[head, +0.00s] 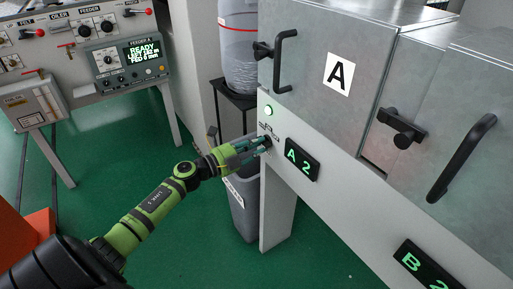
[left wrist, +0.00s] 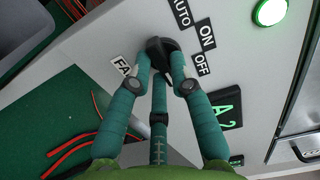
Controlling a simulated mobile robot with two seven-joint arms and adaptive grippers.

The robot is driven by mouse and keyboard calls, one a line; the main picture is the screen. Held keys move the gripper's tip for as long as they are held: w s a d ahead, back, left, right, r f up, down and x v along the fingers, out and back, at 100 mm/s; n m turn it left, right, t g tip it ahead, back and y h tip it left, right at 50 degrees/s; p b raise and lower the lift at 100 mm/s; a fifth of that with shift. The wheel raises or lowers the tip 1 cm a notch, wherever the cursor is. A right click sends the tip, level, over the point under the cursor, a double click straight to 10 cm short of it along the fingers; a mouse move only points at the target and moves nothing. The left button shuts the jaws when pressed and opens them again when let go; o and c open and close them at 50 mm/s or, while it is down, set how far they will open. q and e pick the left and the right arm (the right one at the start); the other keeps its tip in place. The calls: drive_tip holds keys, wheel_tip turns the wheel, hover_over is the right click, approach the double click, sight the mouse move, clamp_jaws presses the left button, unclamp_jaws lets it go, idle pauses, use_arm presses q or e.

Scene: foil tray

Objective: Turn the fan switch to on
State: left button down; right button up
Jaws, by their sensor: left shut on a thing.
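The fan switch (left wrist: 163,50) is a black rotary knob on the pale front panel, seen in the left wrist view. Labels AUTO, ON and OFF stand to its right, and a partly covered label starting with FA is at its left. My left gripper (left wrist: 160,75) has its teal fingers shut around the knob. In the head view my left gripper (head: 262,144) reaches the panel's left end, and its fingers hide most of the knob. A lit green lamp (head: 268,110) sits above it and shows in the left wrist view too (left wrist: 270,11). My right gripper is not in view.
A green-lit A 2 display (head: 302,159) is just right of the knob. Above are grey metal doors with black handles (head: 284,62). A grey bin (head: 240,205) stands below the gripper. A feeder console (head: 131,56) stands at the back left, with open green floor between.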

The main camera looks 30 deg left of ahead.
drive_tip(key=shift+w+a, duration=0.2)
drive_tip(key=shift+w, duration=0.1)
use_arm(q)
drive_tip(key=c, duration=1.1)
unclamp_jaws()
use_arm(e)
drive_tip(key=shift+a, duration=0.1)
use_arm(q)
drive_tip(key=v, duration=1.2)
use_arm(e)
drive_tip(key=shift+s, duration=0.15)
use_arm(q)
drive_tip(key=shift+f, duration=0.1)
